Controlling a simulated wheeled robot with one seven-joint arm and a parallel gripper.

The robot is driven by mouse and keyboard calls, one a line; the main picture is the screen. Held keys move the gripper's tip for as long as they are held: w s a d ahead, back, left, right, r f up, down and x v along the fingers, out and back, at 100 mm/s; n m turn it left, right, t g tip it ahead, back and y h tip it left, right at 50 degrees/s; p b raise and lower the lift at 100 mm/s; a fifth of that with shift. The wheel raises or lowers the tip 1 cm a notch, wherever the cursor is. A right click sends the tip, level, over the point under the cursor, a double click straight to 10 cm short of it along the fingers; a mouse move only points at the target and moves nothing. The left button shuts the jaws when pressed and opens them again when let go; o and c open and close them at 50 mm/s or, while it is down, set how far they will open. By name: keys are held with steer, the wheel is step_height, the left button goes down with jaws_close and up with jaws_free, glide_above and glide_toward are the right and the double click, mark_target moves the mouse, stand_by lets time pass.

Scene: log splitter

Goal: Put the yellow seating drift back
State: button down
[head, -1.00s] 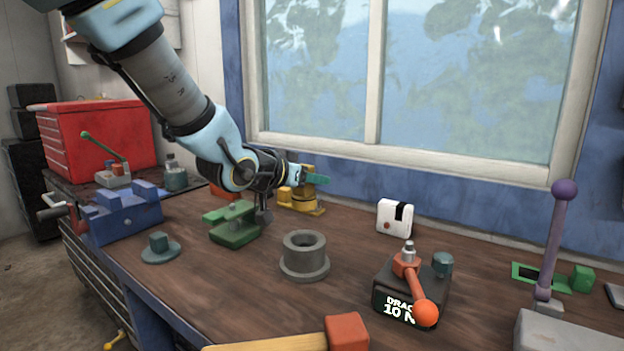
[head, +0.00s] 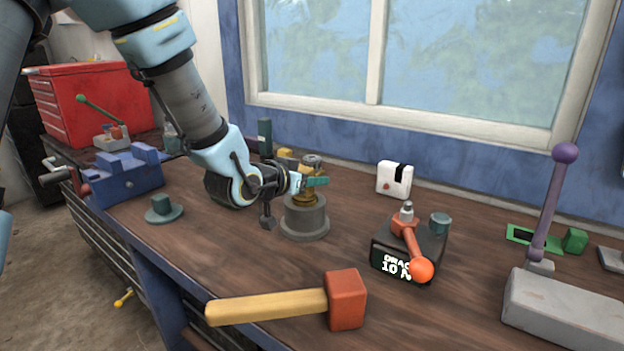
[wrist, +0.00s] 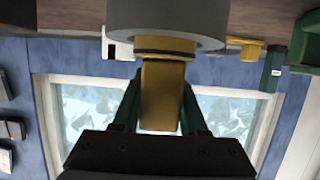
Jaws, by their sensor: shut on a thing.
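The yellow seating drift (wrist: 163,95) is held upright between the green fingers of my gripper (wrist: 160,115), with a black ring near its far end. In the head view, my gripper (head: 316,182) is over the grey flanged cylinder (head: 305,218), and the yellow drift (head: 303,198) shows between them at the cylinder's top. In the wrist view, which is upside down, the drift's end meets the edge of the grey cylinder (wrist: 165,15). I cannot tell how far it goes into the bore. My gripper is shut on the drift.
A hammer (head: 270,305) lies at the front. A dark box with an orange lever (head: 405,250) stands right of the cylinder, a white block (head: 394,180) behind. A blue vise (head: 125,175) and small teal flanged piece (head: 164,210) are left. Bench is clear between hammer and cylinder.

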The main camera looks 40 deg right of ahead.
steer(key=shift+f, duration=0.25)
steer(key=shift+f, duration=0.15)
steer(key=shift+c, duration=2.2)
jaws_free()
steer(key=shift+a, duration=0.15)
steer(key=f+b+v, duration=0.1)
steer(key=b+v, duration=0.3)
steer(key=v, duration=0.6)
steer(key=shift+s+a, duration=0.3)
steer(key=shift+a, duration=0.1)
steer(key=shift+r, duration=0.1)
